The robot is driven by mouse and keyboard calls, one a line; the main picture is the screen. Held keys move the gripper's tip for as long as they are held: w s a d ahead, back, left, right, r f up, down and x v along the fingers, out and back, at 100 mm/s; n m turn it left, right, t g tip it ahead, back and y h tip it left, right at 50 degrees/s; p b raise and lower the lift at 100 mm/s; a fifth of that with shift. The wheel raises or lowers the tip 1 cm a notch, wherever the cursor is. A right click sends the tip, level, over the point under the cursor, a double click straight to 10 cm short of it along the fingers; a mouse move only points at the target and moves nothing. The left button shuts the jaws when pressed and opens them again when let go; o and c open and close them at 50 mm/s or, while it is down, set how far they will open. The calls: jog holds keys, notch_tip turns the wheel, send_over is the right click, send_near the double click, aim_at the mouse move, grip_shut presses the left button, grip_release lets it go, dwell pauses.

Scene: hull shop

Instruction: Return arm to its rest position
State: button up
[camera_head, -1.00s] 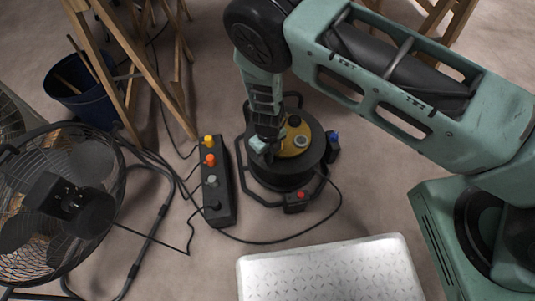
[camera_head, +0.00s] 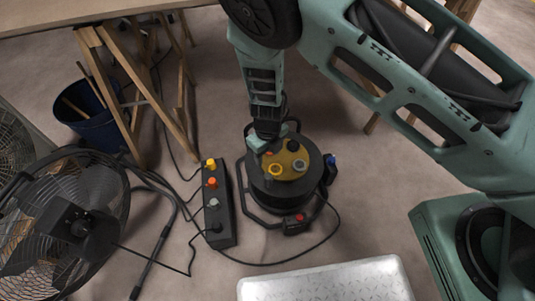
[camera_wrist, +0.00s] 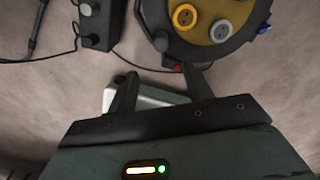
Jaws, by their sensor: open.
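My gripper (camera_head: 266,146) hangs from my teal arm in the middle of the head view, in front of and over the left rear edge of the cable reel (camera_head: 262,190) as seen there. In the wrist view, the two dark fingers of my gripper (camera_wrist: 161,82) stand apart with nothing held between them. The reel's yellow socket plate (camera_wrist: 226,30) lies beyond the fingertips, with a yellow-ringed socket and a grey one. I cannot tell the exact height of the fingers above the reel.
A black socket strip (camera_head: 219,220) with several plugs stands left of the reel, cables trailing across the floor. A fan (camera_head: 75,225) and blue bucket (camera_head: 95,118) are at left. A trestle table (camera_head: 80,18) is behind; a metal tread-plate step (camera_head: 325,283) is in front.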

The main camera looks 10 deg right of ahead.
dwell(0.3)
jog(key=s+a+r+n+g+y, duration=0.1)
jog(key=s+r+n, duration=0.5)
jog(key=r+n, duration=0.45)
jog(key=s+a+r+n+g+y, duration=0.15)
jog(key=s+r+n, duration=0.5)
jog(key=r, duration=0.65)
jog(key=s+d+r+n+t+h+p, duration=0.1)
jog(key=s+d+r+n, duration=0.45)
jog(key=n, duration=0.45)
jog(key=s+d+r+n+t+h, duration=0.15)
jog(key=s+d+r+n, duration=0.35)
jog(key=n, duration=0.5)
notch_tip(320, 180, up, 24)
jog(key=w+p, duration=0.1)
jog(key=p, duration=2.2)
jog(key=shift+f+y, duration=0.2)
jog(key=shift+y, duration=0.1)
jog(key=shift+w, duration=0.1)
